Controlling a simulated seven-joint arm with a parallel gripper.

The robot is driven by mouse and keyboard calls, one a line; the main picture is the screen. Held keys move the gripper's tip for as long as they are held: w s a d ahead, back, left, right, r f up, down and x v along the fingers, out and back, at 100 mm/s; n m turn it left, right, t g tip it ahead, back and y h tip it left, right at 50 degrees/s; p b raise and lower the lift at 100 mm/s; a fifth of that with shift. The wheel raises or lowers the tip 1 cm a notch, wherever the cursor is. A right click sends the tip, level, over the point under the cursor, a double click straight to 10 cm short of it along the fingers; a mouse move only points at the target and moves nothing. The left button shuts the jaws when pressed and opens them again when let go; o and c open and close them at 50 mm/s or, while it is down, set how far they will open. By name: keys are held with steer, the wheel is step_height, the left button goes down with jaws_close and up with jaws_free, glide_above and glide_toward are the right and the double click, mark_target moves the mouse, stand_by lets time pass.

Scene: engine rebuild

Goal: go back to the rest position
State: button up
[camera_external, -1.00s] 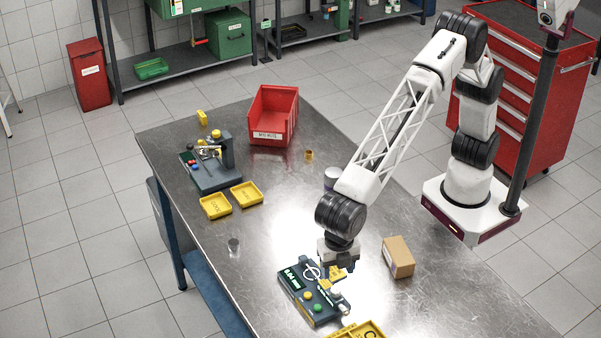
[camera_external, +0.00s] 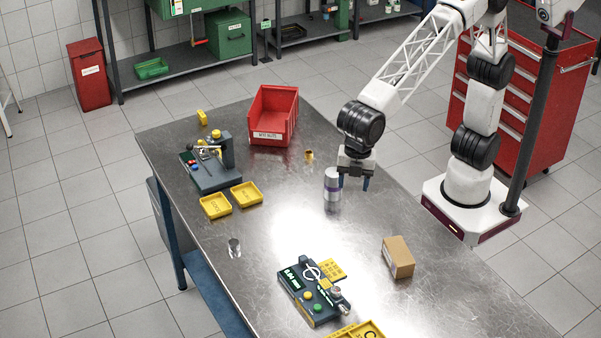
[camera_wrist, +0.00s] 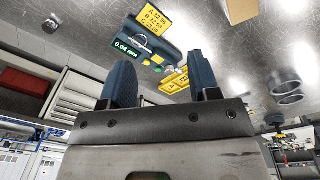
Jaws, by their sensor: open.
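My gripper (camera_external: 354,184) hangs above the metal table (camera_external: 262,240), at the table's far right edge in the external view. It is open and its fingers point down with nothing between them. In the wrist view its two blue fingers (camera_wrist: 160,85) stand apart and empty. A white-and-grey can (camera_external: 332,188) appears just left of the fingers. Whether they touch is hard to tell, but they look apart. The dark gauge device (camera_external: 303,296) with a lit display and coloured buttons lies at the table's front, and a yellow label card (camera_external: 331,270) stands behind it.
A cardboard box (camera_external: 398,257) sits at the right. A red bin (camera_external: 274,117), small yellow trays (camera_external: 246,194) and a dark fixture (camera_external: 212,172) are at the back. A small metal cup (camera_external: 234,247) stands at the left. A red tool cabinet (camera_external: 527,95) is behind my arm.

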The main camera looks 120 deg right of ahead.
steer(key=s+d+r+m, duration=0.1)
steer(key=s+d+m, duration=0.1)
steer(key=s+d, duration=0.35)
steer(key=s+d+r+m+t, duration=0.1)
steer(key=s+d+m, duration=0.15)
steer(key=s, duration=0.65)
steer(key=s+d+r+m, duration=0.1)
steer(key=s+d, duration=0.4)
steer(key=s, duration=0.2)
steer(key=s+d+f+m, duration=0.2)
steer(key=s+d+f, duration=0.1)
steer(key=s, duration=0.6)
steer(key=s+d+f+m, duration=0.2)
steer(key=s+f+m, duration=0.1)
steer(key=s, duration=0.7)
steer(key=shift+s+d+t, duration=0.3)
steer(key=shift+d+t, duration=0.1)
steer(key=shift+w+r, duration=0.15)
steer(key=shift+c, duration=0.2)
